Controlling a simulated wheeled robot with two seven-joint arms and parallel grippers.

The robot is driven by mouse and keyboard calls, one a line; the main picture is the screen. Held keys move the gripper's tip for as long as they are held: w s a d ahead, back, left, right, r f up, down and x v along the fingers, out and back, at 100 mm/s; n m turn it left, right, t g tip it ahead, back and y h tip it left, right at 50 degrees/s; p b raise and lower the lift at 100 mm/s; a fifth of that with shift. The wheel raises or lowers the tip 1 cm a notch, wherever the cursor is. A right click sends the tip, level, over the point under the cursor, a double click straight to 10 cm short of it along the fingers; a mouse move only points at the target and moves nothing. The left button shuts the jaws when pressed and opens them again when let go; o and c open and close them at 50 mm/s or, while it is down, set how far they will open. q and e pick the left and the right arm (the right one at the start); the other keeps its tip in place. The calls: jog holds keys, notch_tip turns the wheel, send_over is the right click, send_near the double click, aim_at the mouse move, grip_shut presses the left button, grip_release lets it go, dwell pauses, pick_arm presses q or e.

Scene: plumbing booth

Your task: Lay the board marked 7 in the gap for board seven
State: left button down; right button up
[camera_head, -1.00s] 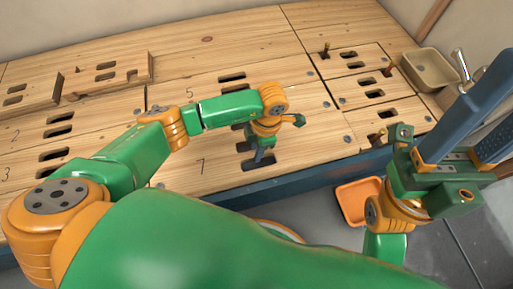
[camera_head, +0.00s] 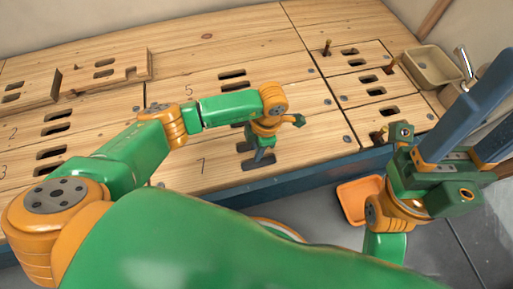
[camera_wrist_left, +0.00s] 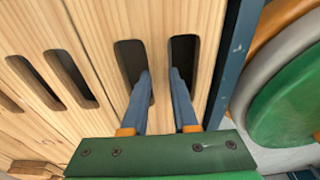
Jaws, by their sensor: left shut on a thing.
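The board marked 7 (camera_head: 315,140) lies in the front row of the wooden deck, level with its neighbours as far as I can see. My left arm covers part of its far edge. My left gripper (camera_head: 262,158) points down at its slots. In the left wrist view its two blue fingers (camera_wrist_left: 160,85) reach into the two slots and are shut on the bar of board 7 (camera_wrist_left: 158,55) between them. The fingertips are hidden in the slots. My right gripper (camera_head: 482,115) is raised at the right, fingers apart, empty.
Board 5 (camera_head: 270,78) lies behind board 7. Loose-looking boards (camera_head: 125,72) rest on the deck at the back left. An orange tray (camera_head: 358,203) is on the floor in front.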

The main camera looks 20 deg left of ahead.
pick_arm(q)
jog(key=shift+f, duration=0.1)
jog(key=c, duration=0.6)
grip_release()
